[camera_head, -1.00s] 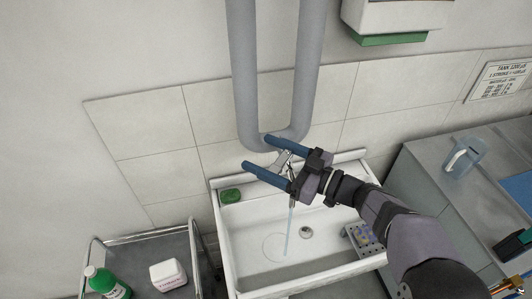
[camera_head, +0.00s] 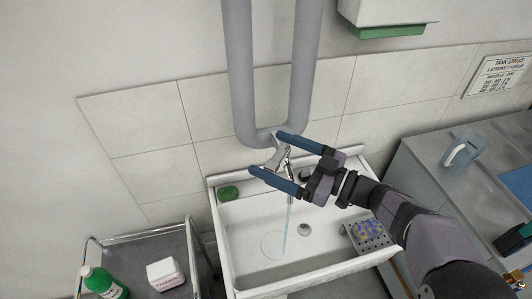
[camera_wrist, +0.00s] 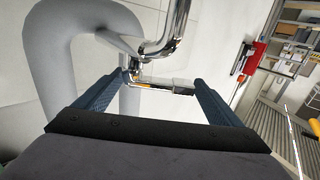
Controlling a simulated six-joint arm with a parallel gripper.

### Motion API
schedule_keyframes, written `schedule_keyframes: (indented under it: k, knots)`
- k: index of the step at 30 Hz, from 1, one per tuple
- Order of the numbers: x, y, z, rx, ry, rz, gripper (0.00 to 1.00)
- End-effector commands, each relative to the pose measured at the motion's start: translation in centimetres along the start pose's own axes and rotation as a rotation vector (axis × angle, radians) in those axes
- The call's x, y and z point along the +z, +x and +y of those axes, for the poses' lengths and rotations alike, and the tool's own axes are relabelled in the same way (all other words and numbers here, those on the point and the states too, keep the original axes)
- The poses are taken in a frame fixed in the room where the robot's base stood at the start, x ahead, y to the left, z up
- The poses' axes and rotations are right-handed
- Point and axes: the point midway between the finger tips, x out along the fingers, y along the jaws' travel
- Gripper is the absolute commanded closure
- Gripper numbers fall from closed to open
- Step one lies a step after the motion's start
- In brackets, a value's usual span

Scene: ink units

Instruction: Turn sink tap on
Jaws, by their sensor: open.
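The chrome sink tap (camera_head: 279,157) stands at the back of the white sink (camera_head: 235,240), below the grey pipe. A thin stream of water (camera_head: 288,225) runs from it into the basin. My gripper (camera_head: 263,152) is open, its two blue fingers on either side of the tap's lever. In the wrist view the chrome tap (camera_wrist: 160,83) shows between the spread fingers of my gripper (camera_wrist: 152,82). I cannot tell whether either finger touches it.
A grey U-shaped pipe (camera_head: 240,90) hangs just behind the tap. A green soap (camera_head: 228,193) sits on the sink's left corner and a perforated tray (camera_head: 368,233) on its right. A metal cart with a green bottle (camera_head: 100,282) and white box (camera_head: 165,274) stands at left.

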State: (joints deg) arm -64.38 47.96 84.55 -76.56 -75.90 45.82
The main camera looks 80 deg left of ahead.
Motion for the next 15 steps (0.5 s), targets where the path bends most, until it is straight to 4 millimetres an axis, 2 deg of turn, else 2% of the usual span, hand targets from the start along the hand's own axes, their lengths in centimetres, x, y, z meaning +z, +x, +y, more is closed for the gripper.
schedule_keyframes:
  k: [3, 7, 15]
  knots:
    - [0.3, -1.8, 0.1, 0.003, -0.001, 0.000, 0.11]
    - [0.2, -3.1, 0.1, 0.002, -0.001, 0.000, 0.11]
    - [0.0, -3.9, 0.0, -0.001, 0.000, 0.000, 0.11]
